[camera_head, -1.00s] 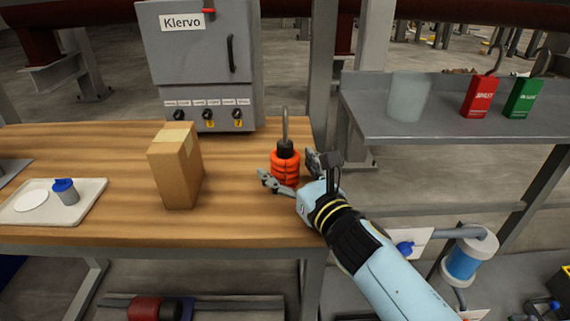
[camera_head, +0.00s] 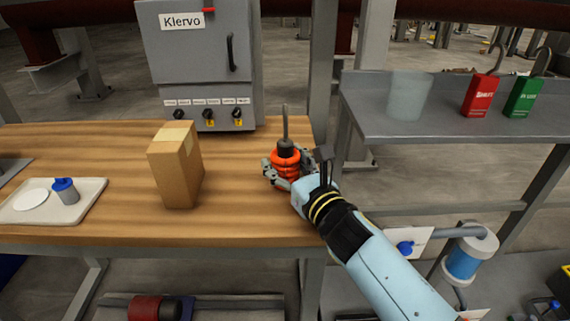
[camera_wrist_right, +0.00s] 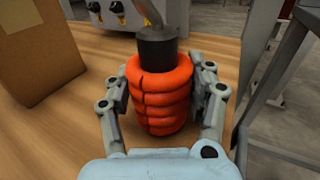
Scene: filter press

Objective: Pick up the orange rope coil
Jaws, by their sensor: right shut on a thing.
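The orange rope coil (camera_head: 286,158) stands upright on the wooden bench near its right edge, around a dark core with a grey rod rising from the top. In the right wrist view the coil (camera_wrist_right: 160,95) fills the middle, with a finger against each side. My right gripper (camera_head: 286,174) is shut on the coil from the front right and hides part of its lower half. The gripper's fingers also show in the right wrist view (camera_wrist_right: 160,100). My left gripper is not in view.
A cardboard box (camera_head: 175,165) stands left of the coil. A grey control cabinet (camera_head: 200,60) is behind. A tray (camera_head: 88,208) with a blue-lidded cup (camera_head: 66,191) lies at left. A grey shelf (camera_head: 450,128) with red and green padlock-like tags is to the right.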

